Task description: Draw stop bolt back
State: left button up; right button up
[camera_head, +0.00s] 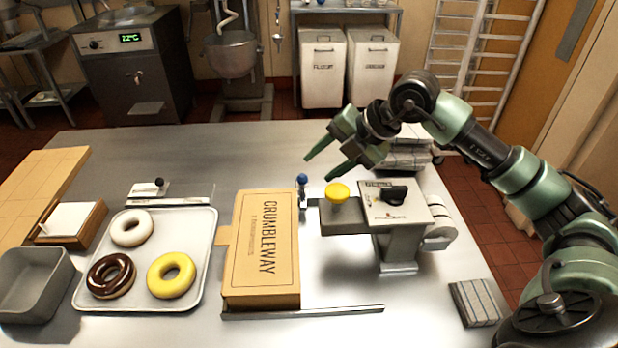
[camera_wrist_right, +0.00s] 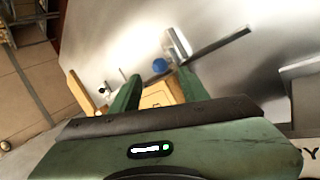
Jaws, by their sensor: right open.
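The stop bolt appears to be the small upright metal piece with a blue knob (camera_head: 302,180), at the far right corner of the cardboard box. My right gripper (camera_head: 318,166) is open and empty, up and slightly right of the blue knob, with its fingers pointing down and left. In the right wrist view the blue knob (camera_wrist_right: 159,65) shows between the two open fingers (camera_wrist_right: 157,78), beyond their tips, beside a metal bracket. I cannot tell the exact gap. My left gripper is not in view.
A tray (camera_head: 205,283) with three doughnuts lies further left. A metal rail (camera_head: 305,312) runs along the front. The back table middle is clear.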

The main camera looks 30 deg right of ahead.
aim_at(306, 176)
jog(key=p+x, duration=0.1)
jog(key=x, duration=0.4)
jog(key=shift+w+a+f, duration=0.1)
jog(key=shift+w+f, duration=0.1)
jog(key=shift+f, duration=0.05)
grip_shut()
dwell(1.2)
